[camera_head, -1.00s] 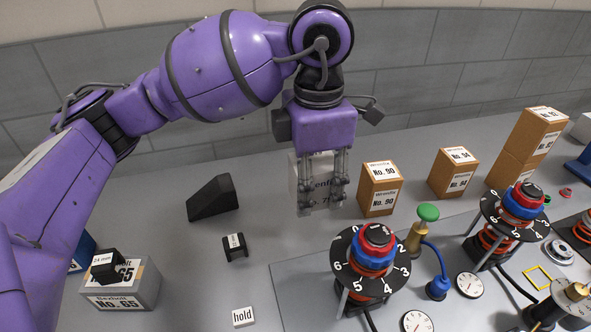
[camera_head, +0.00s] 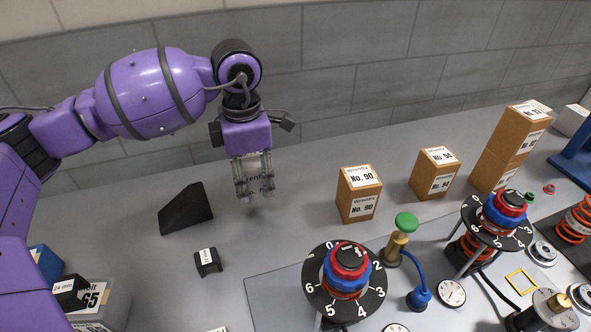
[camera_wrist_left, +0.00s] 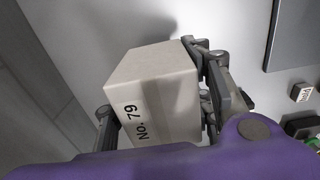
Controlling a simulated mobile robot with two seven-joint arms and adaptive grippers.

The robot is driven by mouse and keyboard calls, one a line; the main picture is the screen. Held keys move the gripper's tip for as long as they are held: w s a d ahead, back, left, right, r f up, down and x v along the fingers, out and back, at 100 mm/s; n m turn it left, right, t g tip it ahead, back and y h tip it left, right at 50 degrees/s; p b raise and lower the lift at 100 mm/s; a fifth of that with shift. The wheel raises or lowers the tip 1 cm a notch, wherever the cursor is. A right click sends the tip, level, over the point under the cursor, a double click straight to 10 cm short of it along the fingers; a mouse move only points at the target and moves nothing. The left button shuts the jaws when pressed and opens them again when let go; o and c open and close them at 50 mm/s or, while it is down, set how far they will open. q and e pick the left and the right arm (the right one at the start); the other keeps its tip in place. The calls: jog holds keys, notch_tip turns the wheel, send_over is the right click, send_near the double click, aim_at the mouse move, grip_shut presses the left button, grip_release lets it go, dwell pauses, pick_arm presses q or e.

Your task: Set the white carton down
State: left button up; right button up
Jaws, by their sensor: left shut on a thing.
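The white carton (camera_head: 252,166) is between the fingers of my left gripper (camera_head: 255,190) in the head view, mostly hidden by them. The gripper is shut on it, pointing down over the back of the grey table (camera_head: 300,228). In the left wrist view the carton (camera_wrist_left: 150,85) shows a plain pale face and a side printed "No. 79", with gripper fingers on both sides. A shadow lies on the grey surface near it. I cannot tell whether its underside touches the table. My right gripper is not in view.
A black wedge (camera_head: 186,209) lies left of the gripper, and a small black block (camera_head: 207,261) in front. A brown No. 90 box (camera_head: 358,200) stands to the right, with more brown boxes (camera_head: 433,174) beyond. A dial fixture (camera_head: 345,282) stands at front. The grey wall (camera_head: 330,95) is behind.

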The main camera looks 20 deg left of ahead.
aim_at(250, 202)
pick_arm(q)
jog(key=shift+w+a+f, duration=0.15)
jog(key=shift+a+f, duration=0.55)
jog(key=shift+f, duration=0.1)
jog(key=shift+w+a+f, duration=0.1)
jog(key=shift+a+f, duration=0.05)
jog(key=shift+f, duration=1.55)
jog(key=shift+f, duration=0.15)
jog(key=o, duration=1.5)
jog(key=shift+c, duration=0.2)
notch_tip(250, 202, up, 12)
jog(key=shift+r, duration=0.15)
